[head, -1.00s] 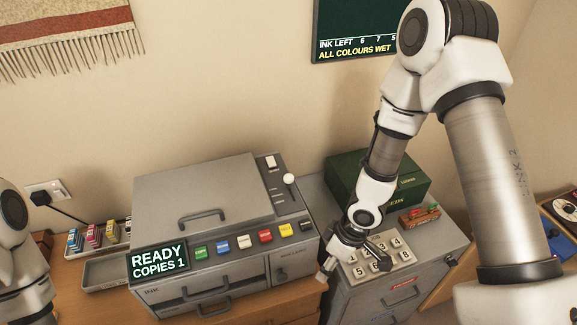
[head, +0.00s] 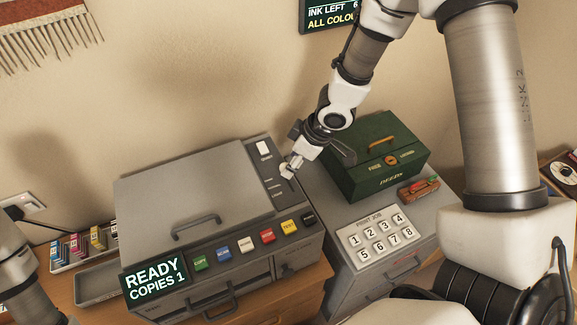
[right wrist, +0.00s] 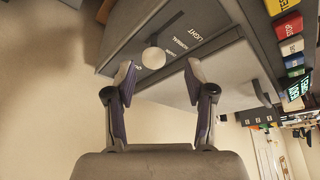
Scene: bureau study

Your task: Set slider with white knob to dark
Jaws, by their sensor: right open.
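The copier (head: 190,185) stands on the desk with a slider panel along its right side. In the right wrist view the slider's round white knob (right wrist: 153,58) sits at the near end of its slot, away from the label LIGHT. NORMAL lies between; the lettering closest to the knob is partly hidden. My right gripper (head: 288,170) is at the slider panel. In the right wrist view its fingers (right wrist: 158,82) are open, one on each side of the knob, without visible contact. My left gripper is out of view.
A green box (head: 378,160) stands right of the copier, behind a keypad of numbered buttons (head: 380,238). A row of coloured buttons (head: 245,245) lines the copier's front. White rocker switch (head: 264,149) sits behind the slider. Trays with ink cartridges (head: 80,245) stand at left.

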